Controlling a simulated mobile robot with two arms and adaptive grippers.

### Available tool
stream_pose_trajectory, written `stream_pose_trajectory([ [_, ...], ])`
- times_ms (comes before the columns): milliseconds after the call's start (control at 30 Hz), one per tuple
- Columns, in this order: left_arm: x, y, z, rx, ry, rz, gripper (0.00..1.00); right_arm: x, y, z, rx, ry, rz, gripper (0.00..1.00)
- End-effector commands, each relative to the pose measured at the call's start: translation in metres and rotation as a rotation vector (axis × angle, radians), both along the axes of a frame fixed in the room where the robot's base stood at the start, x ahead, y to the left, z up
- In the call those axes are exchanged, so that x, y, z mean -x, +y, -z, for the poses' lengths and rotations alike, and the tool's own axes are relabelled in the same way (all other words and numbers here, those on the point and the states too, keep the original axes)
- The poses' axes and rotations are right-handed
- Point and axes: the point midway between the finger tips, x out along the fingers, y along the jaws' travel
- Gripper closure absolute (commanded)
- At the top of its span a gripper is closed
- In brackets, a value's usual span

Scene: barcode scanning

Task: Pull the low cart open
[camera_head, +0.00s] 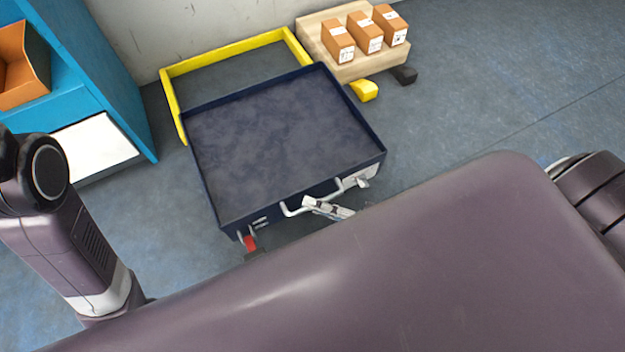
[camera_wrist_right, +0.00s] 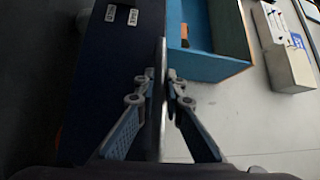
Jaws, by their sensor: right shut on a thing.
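The low cart (camera_head: 280,140) is a dark navy, shallow, empty tray on wheels in the middle of the head view. A pale bar handle (camera_head: 291,211) runs along its near side. My right gripper (camera_head: 327,207) is at the handle, partly hidden behind my own body. In the right wrist view, the fingers of my right gripper (camera_wrist_right: 162,88) are closed on the handle bar (camera_wrist_right: 163,125), with the cart's dark side (camera_wrist_right: 105,70) to the left. My left arm shows at the left edge of the head view, but its gripper does not.
A yellow floor frame (camera_head: 225,50) lies behind the cart, which sits partly in front of it. A wooden pallet (camera_head: 345,68) with three brown boxes stands to the right. A blue shelf (camera_head: 110,80) stands at left against the wall. Floor is clear at right.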

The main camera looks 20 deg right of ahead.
Motion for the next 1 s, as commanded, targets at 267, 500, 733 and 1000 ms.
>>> stream_pose_trajectory([
  [267, 0.000, 0.000, 0.000, 0.000, 0.000, 0.000, 0.60, 0.000, -0.001, 0.001, 0.001, 0.003, 0.000, 0.80],
  [500, 0.000, 0.000, 0.000, 0.000, 0.000, 0.000, 0.60, 0.000, 0.000, 0.001, 0.001, 0.002, 0.000, 0.73],
  [733, -0.002, 0.000, 0.000, 0.000, 0.005, -0.001, 0.60, 0.006, -0.007, 0.002, 0.003, 0.003, 0.000, 0.73],
  [1000, -0.001, 0.000, 0.000, 0.000, 0.003, 0.000, 0.60, 0.042, -0.046, 0.011, 0.004, 0.006, 0.001, 0.73],
])
